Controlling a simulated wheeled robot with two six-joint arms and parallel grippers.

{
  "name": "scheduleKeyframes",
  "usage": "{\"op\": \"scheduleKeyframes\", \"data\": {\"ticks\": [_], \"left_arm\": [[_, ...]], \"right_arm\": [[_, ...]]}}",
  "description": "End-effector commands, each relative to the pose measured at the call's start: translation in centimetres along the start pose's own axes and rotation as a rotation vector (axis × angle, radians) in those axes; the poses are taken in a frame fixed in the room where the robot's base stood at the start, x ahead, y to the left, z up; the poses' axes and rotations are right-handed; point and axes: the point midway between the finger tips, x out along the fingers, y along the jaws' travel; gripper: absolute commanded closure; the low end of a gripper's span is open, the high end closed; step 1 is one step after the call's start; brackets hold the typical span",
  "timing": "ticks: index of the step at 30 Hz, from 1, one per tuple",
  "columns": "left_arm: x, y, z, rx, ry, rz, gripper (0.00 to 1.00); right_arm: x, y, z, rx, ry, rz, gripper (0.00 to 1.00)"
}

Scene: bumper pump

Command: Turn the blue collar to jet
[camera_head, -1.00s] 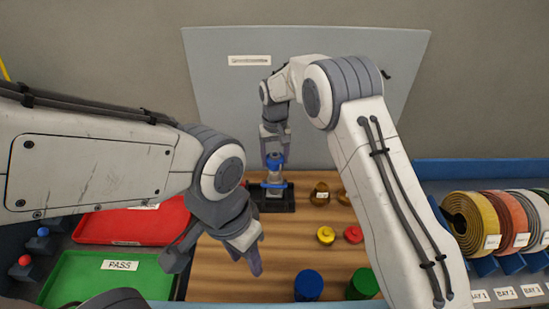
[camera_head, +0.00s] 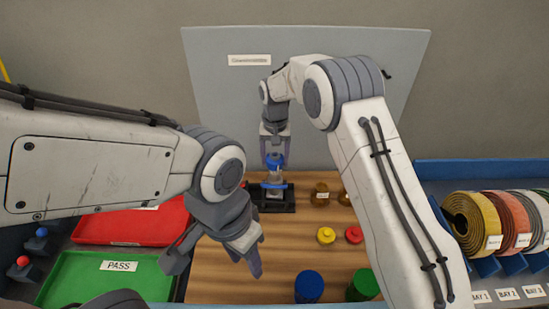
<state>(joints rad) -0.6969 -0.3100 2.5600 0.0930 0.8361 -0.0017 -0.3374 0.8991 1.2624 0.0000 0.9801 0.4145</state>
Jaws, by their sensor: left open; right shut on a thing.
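The bumper pump (camera_head: 274,188) stands upright in a black holder (camera_head: 287,205) at the back of the wooden bench. Its blue collar (camera_head: 275,160) is at the top, and a blue band shows lower on the pump. My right gripper (camera_head: 274,153) points down from above and is shut on the blue collar. Any marks on the collar are too small to read. My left gripper (camera_head: 218,270) is open and empty, nearer the front and left of the pump, apart from it.
A red tray (camera_head: 125,228) and a green PASS tray (camera_head: 75,285) lie at left. Amber jars (camera_head: 320,196), yellow (camera_head: 326,236) and red (camera_head: 353,234) caps, and blue (camera_head: 309,287) and green (camera_head: 362,284) cylinders stand on the bench. Coiled straps (camera_head: 470,222) fill a blue rack at right.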

Motion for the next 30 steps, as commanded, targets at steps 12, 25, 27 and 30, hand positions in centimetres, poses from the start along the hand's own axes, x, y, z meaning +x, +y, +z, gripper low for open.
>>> {"op": "scheduleKeyframes", "data": {"ticks": [12, 25, 27, 30], "left_arm": [[0.14, -0.01, 0.01, 0.0, 0.0, 0.0, 0.55], [0.21, -0.02, 0.01, 0.0, 0.0, 0.0, 0.55], [0.22, -0.02, 0.01, 0.0, 0.0, 0.0, 0.55], [0.23, -0.02, 0.01, 0.0, 0.0, 0.0, 0.55]], "right_arm": [[-0.16, -0.03, -0.1, 0.095, 0.004, -0.002, 0.86], [-0.16, -0.03, -0.1, 0.156, 0.004, -0.002, 0.86], [-0.16, -0.04, -0.1, 0.163, 0.004, -0.002, 0.86], [-0.17, -0.04, -0.1, 0.172, 0.004, -0.002, 0.86]]}}
